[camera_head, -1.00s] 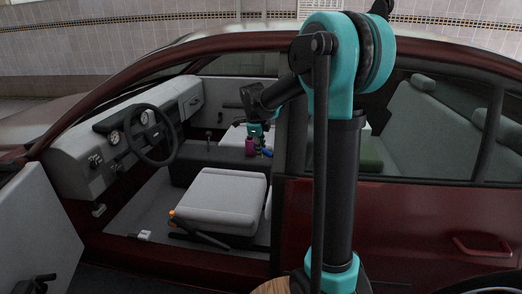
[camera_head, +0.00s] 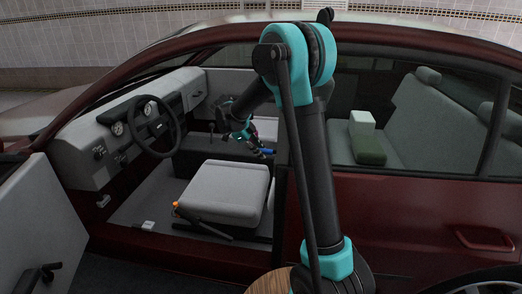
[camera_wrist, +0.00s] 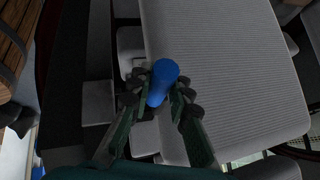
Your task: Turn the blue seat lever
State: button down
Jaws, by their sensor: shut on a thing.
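The blue seat lever (camera_wrist: 162,78) shows in the middle of the wrist view, with a rounded blue end. My gripper (camera_wrist: 160,88) has one finger on each side of it and is shut on it. In the head view, a blue piece (camera_head: 266,151) shows at the tip of my gripper (camera_head: 260,148), behind the front seat. The lever's base is hidden.
The light grey front seat (camera_head: 228,190) is close to my gripper. An orange-tipped lever (camera_head: 177,206) is at its near side. The steering wheel (camera_head: 155,128) is to the left. A white box (camera_head: 362,120) and green cushion (camera_head: 367,149) rest on the rear seat.

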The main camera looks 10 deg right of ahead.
dwell(0.3)
jog(key=c, duration=1.4)
grip_release()
jog(key=shift+a, duration=0.1)
jog(key=v, duration=1.1)
jog(key=shift+a+r, duration=0.2)
jog(key=shift+r, duration=0.15)
